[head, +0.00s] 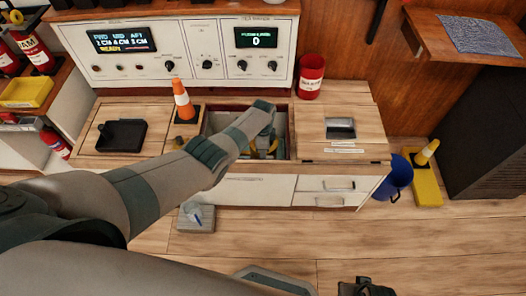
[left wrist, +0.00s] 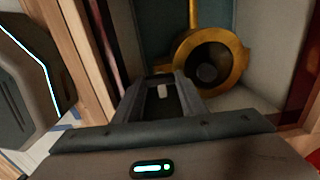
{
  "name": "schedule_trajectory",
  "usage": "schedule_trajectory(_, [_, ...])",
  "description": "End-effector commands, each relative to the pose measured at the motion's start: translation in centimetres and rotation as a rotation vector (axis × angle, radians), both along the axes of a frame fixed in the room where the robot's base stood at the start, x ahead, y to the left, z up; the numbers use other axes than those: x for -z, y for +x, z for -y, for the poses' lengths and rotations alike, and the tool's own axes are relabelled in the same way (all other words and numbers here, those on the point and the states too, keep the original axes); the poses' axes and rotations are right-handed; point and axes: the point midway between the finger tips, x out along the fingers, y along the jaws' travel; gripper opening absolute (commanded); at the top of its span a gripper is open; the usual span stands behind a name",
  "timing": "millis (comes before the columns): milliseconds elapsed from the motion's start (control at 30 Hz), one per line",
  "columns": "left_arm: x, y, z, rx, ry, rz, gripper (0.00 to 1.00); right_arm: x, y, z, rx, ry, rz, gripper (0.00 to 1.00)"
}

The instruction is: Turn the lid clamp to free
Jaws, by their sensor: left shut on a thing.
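My left gripper (left wrist: 161,82) reaches down into an open compartment (head: 210,122) in the wooden bench top. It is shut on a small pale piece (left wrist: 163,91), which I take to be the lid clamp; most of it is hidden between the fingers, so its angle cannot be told. A round brass-yellow fitting (left wrist: 238,62) with a dark centre stands just beyond the fingers, to the right in the left wrist view. In the head view its yellow edge (head: 273,146) shows partly behind my arm. My right gripper (head: 366,288) is at the bottom edge; its fingers are unclear.
An orange cone (head: 182,100) stands left of the opening, beside a black tray (head: 121,135). A red bin (head: 311,77) stands behind to the right. A panel (head: 190,50) with displays and knobs rises behind. A blue bucket (head: 394,177) stands on the floor at right.

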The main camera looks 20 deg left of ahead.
Motion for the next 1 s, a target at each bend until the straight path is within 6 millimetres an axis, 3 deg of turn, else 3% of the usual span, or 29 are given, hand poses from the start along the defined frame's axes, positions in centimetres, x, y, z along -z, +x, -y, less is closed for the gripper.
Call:
schedule_trajectory(200, [-0.05,0.07,0.13,0.002,-0.002,0.001,0.15,-0.02,0.03,0.00,0.000,0.000,0.000,0.31])
schedule_trajectory(233, [-0.05,0.07,0.13,0.002,-0.002,0.001,0.45,-0.02,0.04,0.00,0.000,0.000,0.000,0.31])
schedule_trajectory(300, [-0.03,0.04,0.12,0.002,-0.001,0.001,0.56,-0.03,0.04,0.00,0.000,0.000,0.000,0.31])
schedule_trajectory(1000, [-0.35,-0.45,0.27,0.000,-0.002,-0.010,0.56,-0.77,0.25,0.03,0.001,0.000,0.004,0.31])
